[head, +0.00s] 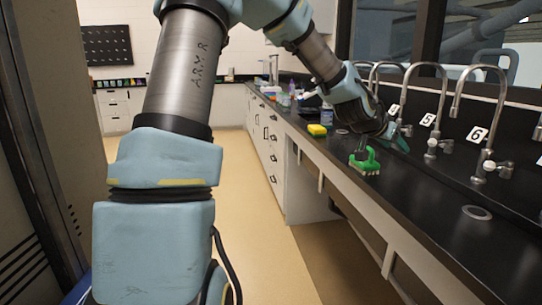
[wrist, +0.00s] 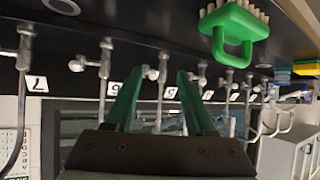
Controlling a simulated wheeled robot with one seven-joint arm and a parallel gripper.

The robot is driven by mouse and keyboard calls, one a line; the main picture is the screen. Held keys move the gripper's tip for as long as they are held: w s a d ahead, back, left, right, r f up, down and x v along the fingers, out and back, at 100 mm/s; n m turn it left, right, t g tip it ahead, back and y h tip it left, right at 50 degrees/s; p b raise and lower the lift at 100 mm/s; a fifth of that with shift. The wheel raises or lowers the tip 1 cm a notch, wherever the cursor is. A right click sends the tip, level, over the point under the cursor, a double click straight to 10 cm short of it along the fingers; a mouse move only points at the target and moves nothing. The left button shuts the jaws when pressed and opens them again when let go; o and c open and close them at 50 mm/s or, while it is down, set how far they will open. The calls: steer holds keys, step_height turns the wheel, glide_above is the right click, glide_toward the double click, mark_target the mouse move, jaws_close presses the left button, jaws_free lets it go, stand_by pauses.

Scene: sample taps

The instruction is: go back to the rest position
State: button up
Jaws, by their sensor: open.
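My gripper (head: 398,143) is open and empty, low over the black counter, with its green fingers pointing toward the row of taps. In the wrist view its two fingers (wrist: 157,75) stand apart with nothing held between them. A green scrubbing brush (head: 365,160) with a looped handle and pale bristles rests on the counter, just left of my gripper. It also shows in the wrist view (wrist: 236,28), at the top right, outside the fingers. My arm reaches out over the counter.
Several curved taps (head: 487,105) with number labels (head: 477,134) line the counter's back. A round drain (head: 477,212) sits in the nearer bare counter. The floor (head: 255,235) in front is clear.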

steer(key=s+a+f+n+g+y+p, duration=0.1)
steer(key=s+a+f+n+y, duration=0.15)
steer(key=a, duration=0.55)
steer(key=s+a+f+n+y+p, duration=0.1)
steer(key=a+f+y, duration=0.15)
steer(key=a, duration=0.55)
steer(key=s+a+f+n+g+y+p, duration=0.1)
steer(key=s+a+f+y, duration=0.15)
steer(key=a, duration=0.55)
steer(key=s+a+n+g+y, duration=0.1)
steer(key=s+a+n, duration=0.1)
steer(key=s+a, duration=0.3)
steer(key=s+a+n+g+y+p, duration=0.1)
steer(key=s+a+n+g, duration=0.1)
steer(key=s+a, duration=0.4)
steer(key=a+n, duration=0.1)
steer(key=a, duration=0.3)
steer(key=shift+a+f, duration=0.2)
steer(key=shift+f, duration=0.15)
steer(key=shift+w, duration=0.1)
